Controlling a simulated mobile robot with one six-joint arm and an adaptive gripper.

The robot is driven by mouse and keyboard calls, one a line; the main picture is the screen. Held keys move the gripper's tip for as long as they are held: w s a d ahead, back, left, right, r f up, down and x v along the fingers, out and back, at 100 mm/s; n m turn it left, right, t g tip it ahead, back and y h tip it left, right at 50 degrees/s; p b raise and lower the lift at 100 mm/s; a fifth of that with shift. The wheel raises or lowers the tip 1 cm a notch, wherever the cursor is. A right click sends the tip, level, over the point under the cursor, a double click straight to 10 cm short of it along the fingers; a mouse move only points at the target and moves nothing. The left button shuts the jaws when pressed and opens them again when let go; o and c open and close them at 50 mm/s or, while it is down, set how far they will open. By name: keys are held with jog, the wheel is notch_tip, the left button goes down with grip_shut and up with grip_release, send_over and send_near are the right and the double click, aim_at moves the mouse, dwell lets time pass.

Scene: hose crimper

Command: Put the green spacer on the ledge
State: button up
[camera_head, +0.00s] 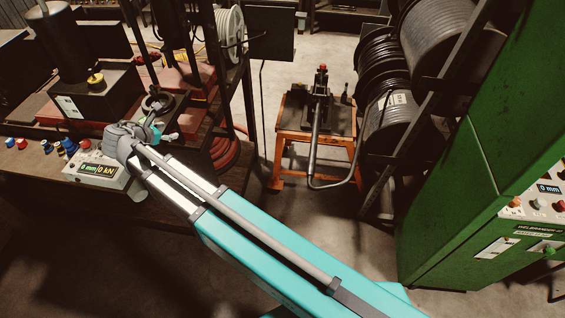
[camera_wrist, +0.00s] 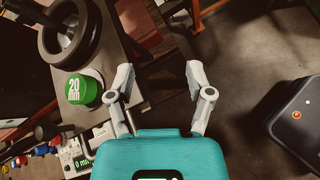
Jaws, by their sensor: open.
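The green spacer (camera_wrist: 83,89) is a short round block with "20 mm" in white on its top. I cannot tell which surface is the ledge.
A dark ring-shaped crimper part (camera_wrist: 72,30) stands just behind the spacer. An orange stand (camera_head: 290,140), hose reels (camera_head: 440,50) and a green cabinet (camera_head: 470,200) are to the right.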

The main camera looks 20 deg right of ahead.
jog(key=s+d+f+m+g+y, duration=0.1)
jog(key=s+d+f+m+g, duration=0.2)
jog(key=d+m, duration=0.5)
jog(key=s+d+f+m+g, duration=0.2)
jog(key=d+f+m+g, duration=0.15)
jog(key=d, duration=0.85)
jog(key=s+d+f+m+g+y, duration=0.1)
jog(key=s+d+m+y, duration=0.4)
jog(key=s+d+m, duration=0.6)
jog(key=shift+d+f+m+g, duration=0.2)
jog(key=shift+d+m+g, duration=0.55)
jog(key=shift+d+m, duration=0.3)
jog(key=shift+w+a, duration=0.1)
